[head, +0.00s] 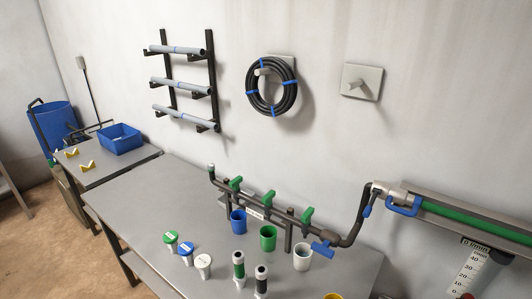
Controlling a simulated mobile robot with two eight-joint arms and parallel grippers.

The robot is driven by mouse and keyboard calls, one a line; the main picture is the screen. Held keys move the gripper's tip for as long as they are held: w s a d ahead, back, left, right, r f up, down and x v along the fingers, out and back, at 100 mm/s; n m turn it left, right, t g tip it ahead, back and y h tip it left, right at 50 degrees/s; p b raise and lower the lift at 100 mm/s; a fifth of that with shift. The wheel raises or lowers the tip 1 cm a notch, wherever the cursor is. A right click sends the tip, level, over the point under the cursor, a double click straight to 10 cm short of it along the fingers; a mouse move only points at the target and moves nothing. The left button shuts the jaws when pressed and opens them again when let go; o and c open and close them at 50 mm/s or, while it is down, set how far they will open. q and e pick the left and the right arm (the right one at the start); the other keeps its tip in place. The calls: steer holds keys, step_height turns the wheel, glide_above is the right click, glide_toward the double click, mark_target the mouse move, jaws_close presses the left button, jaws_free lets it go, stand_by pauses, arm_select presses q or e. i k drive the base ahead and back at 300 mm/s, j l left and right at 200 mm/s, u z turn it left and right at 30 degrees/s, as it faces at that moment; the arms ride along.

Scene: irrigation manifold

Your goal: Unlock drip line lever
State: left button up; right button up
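A dark irrigation manifold pipe (333,238) runs along the back of the grey bench, held on upright posts. Three green levers stand on it: a left one (236,183), a middle one (268,197) and a right one (307,215). A blue handle (322,249) sits at its right end. The pipe bends up to a grey fitting (388,188) with a blue looped part (404,206) and a small blue lever (367,210). I cannot tell which one is the drip line lever, or whether any is locked. Neither gripper is in view.
A blue cup (238,222), a green cup (268,238) and a white cup (302,257) stand by the manifold. The left of the bench (135,200) is clear. A green tube (460,222) lies along the wall at right.

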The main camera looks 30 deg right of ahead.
mark_target(368, 209)
steer(key=k+l+z, duration=0.3)
steer(key=k+l, duration=0.45)
steer(key=k, duration=0.15)
steer(key=k+l+z, duration=0.3)
steer(key=k+l, duration=0.55)
steer(key=l, duration=0.1)
